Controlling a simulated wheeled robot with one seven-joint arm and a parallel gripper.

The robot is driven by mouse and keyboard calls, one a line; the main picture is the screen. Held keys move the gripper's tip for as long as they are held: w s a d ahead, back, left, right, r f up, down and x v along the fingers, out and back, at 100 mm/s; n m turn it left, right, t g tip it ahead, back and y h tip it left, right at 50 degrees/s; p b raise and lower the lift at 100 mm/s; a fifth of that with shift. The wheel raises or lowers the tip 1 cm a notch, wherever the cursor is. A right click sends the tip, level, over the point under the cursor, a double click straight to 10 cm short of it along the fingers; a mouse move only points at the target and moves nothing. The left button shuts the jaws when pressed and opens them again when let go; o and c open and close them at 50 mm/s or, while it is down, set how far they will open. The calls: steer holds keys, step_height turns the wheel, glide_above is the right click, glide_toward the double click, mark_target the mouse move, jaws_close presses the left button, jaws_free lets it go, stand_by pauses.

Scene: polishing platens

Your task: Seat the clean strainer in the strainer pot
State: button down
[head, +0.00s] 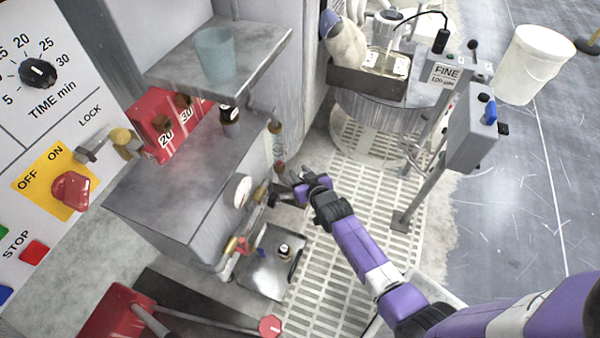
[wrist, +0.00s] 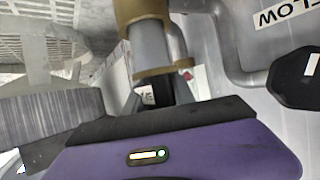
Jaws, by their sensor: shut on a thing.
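My gripper (head: 298,180) is at the front of the grey cabinet, close to its pipework. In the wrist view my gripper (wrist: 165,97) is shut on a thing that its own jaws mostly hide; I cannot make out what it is. Just beyond the jaws, a grey cylinder (wrist: 152,46) stands between a brass collar and a brass flange. I cannot tell whether it touches the jaws, or whether it is the strainer or part of the strainer pot. Brass fittings (head: 261,191) show left of my gripper in the head view. I cannot single out the strainer pot.
A clear sight tube (head: 278,140) stands just behind my gripper, and a round gauge (head: 243,191) is to its left. A metal tray (head: 262,281) holding a small dark-topped item sits below. A black-ended lever (wrist: 298,80) is at right in the wrist view. Open grating (head: 335,270) lies right.

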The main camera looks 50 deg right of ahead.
steer(key=shift+f+b, duration=1.75)
steer(key=shift+f, duration=0.45)
steer(key=c, duration=1)
jaws_free()
steer(key=shift+o, duration=0.2)
steer(key=p+v, duration=0.4)
steer(key=v, duration=0.3)
steer(key=shift+s, duration=0.3)
steer(key=shift+a+r, duration=0.1)
steer(key=shift+r, duration=0.05)
